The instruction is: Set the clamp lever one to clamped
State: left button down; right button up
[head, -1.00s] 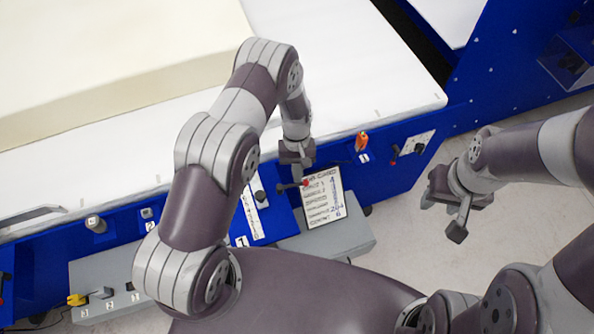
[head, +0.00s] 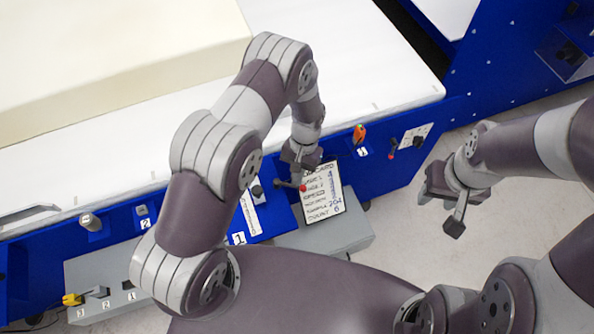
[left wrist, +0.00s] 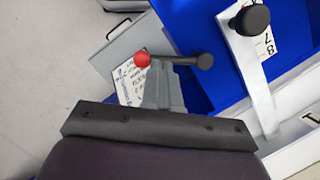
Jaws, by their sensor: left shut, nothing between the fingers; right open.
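A lever with a black bar and a red ball end (head: 303,188) sits on the front of the blue machine, just below my left gripper; its number is not readable. My left gripper (head: 300,163) is shut and empty, pointing down close to the bar. In the left wrist view the shut fingers (left wrist: 165,75) are at the bar, between the red ball (left wrist: 141,60) and the black pivot end (left wrist: 205,61). I cannot tell whether they touch. My right gripper (head: 442,212) is open and empty, over the floor at the right.
A written card (head: 322,200) lies beside the lever. A black knob on a scale (left wrist: 252,20) is close by. A foam block (head: 120,50) lies on the white bed.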

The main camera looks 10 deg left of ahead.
pick_arm(q)
jog(key=s+m, duration=0.1)
jog(key=m, duration=0.1)
jog(key=s+m+y, duration=0.1)
jog(key=shift+d+m, duration=0.1)
jog(key=shift+m, duration=0.3)
jog(key=s+m, duration=0.1)
jog(key=m, duration=0.1)
jog(key=s+m+t+y, duration=0.1)
jog(key=m, duration=0.1)
jog(key=shift+s+a, duration=0.15)
jog(key=shift+a, duration=0.2)
jog(key=shift+s+a, duration=0.1)
jog(key=shift+s, duration=0.1)
dwell(0.4)
jog(key=b+v, duration=0.2)
jog(key=v, duration=1)
jog(key=shift+r, duration=0.4)
